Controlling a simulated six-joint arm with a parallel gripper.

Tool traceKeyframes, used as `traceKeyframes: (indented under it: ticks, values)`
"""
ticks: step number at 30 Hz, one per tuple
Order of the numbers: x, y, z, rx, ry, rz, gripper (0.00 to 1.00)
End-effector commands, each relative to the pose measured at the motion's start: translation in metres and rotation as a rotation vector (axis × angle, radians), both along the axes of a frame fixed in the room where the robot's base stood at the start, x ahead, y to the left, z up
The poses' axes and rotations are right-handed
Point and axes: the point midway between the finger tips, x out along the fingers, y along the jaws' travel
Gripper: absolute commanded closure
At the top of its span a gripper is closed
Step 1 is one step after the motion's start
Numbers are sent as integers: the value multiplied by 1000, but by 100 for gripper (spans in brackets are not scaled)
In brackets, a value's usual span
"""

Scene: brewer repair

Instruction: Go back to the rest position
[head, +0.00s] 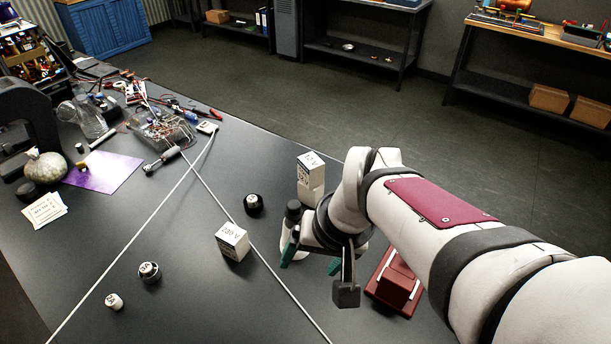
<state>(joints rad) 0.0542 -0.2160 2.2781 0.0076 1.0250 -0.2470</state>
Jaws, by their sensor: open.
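My gripper (312,262) hangs at the end of my white arm, right of centre in the head view. Its green-tipped fingers are spread apart and point down over the dark table (190,285). I see nothing held between them, though the wrist hides part of that space. A white block marked 230 V (233,243) stands just left of the gripper. White blocks marked 12 V (311,166) stand behind the wrist, partly hidden. A dark red device (396,282) sits to the right of the gripper, partly covered by my arm.
A black knob-like piece (254,204) and two small labelled round pieces (149,272) (114,302) stand on the table. Thin pale lines cross the tabletop. Tools, wires and a clear wired box (165,130) clutter the far left. The front left of the table is mostly clear.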

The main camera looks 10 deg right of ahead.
Motion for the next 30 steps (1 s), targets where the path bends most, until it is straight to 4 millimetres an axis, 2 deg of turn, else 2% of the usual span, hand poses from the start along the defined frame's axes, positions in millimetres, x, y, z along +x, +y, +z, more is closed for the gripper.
traceKeyframes:
  ticks: [1, 3, 6, 7, 9, 30]
  values:
    - [-42, 3, -2, 3, 70, -44, 18]
    - [-96, 3, -11, -4, 180, -123, 18]
    - [-140, 2, -19, -19, 273, -200, 18]
    - [-146, 1, -20, -21, 285, -212, 18]
    - [-150, 1, -22, -24, 298, -221, 18]
    - [-149, 1, -21, -23, 295, -219, 18]
